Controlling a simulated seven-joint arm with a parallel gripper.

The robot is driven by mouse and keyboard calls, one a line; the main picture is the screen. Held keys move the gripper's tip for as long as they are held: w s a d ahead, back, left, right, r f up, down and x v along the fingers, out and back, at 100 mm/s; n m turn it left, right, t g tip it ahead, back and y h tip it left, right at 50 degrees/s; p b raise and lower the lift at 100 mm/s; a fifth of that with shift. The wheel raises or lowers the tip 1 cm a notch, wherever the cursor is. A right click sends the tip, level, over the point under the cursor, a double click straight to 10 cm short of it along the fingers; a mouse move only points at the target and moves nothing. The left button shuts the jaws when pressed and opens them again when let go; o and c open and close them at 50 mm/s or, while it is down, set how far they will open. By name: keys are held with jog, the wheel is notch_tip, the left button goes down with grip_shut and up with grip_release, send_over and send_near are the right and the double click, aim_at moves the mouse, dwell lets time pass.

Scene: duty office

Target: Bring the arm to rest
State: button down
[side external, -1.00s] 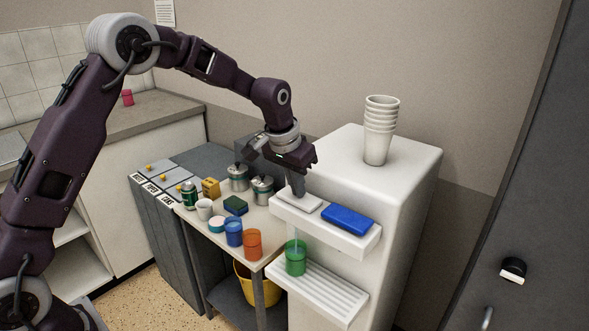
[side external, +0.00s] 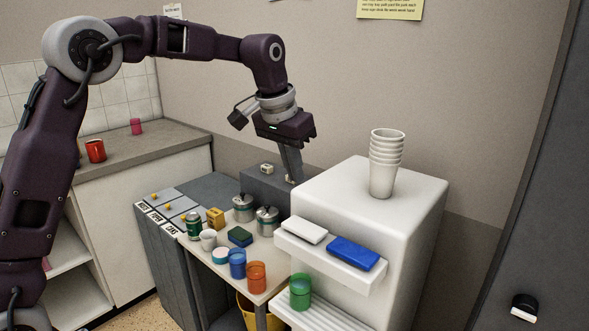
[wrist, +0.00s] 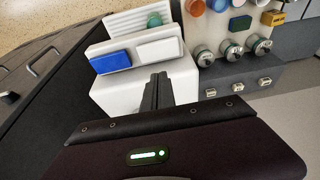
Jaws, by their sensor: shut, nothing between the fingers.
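My gripper (side external: 297,181) points down with its fingers together, and nothing shows between them. In the side view it hangs in the air near the back left top edge of the white dispenser (side external: 405,215). In the wrist view the closed fingers (wrist: 157,78) point toward the dispenser's top and its front pads. The dispenser has a white pad (side external: 304,230) and a blue pad (side external: 353,253) on its upper ledge. A green cup (side external: 300,292) stands on the lower ribbed shelf. My gripper seems apart from all of these.
A stack of white cups (side external: 387,163) stands on the dispenser. Beside it, a small table holds an orange cup (side external: 256,278), a blue cup (side external: 237,264), a sponge (side external: 240,236) and metal canisters (side external: 267,220). A grey box with switches (side external: 258,187) is behind. The air above is clear.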

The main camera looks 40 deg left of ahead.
jog(key=s+r+t, duration=0.1)
jog(key=s+r, duration=0.2)
jog(key=s, duration=0.5)
jog(key=s+r, duration=0.3)
jog(key=s, duration=0.4)
jog(key=s+f, duration=0.3)
jog(key=s, duration=0.6)
jog(key=s+f+t, duration=0.1)
jog(key=s+f, duration=0.3)
jog(key=s, duration=0.6)
jog(key=shift+d, duration=0.3)
